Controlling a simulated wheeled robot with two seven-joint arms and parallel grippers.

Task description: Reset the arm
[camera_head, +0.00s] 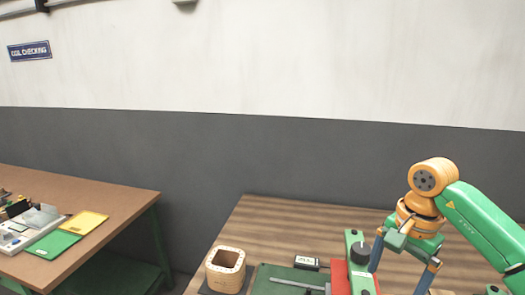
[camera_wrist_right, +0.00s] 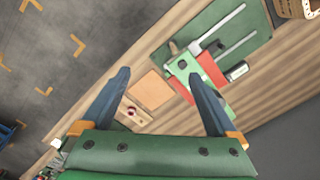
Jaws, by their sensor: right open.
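My right arm comes in from the right in the head view, and its gripper (camera_head: 400,276) points down over the right part of the wooden table (camera_head: 275,212). In the right wrist view the two dark fingers stand wide apart, with nothing between the fingertips (camera_wrist_right: 154,66). Beyond them are a green and red fixture (camera_wrist_right: 198,76) with steel rails and a tan square pad (camera_wrist_right: 151,89). The fixture also shows in the head view (camera_head: 358,262), just left of the gripper. My left gripper is not in view.
A tan hollow coil (camera_head: 226,270) stands left of a green board (camera_head: 268,284). A small meter (camera_head: 306,262) lies near the fixture. A second table (camera_head: 100,190) at left holds a yellow pad (camera_head: 84,222) and a green pad (camera_head: 53,244). The back of the wooden table is clear.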

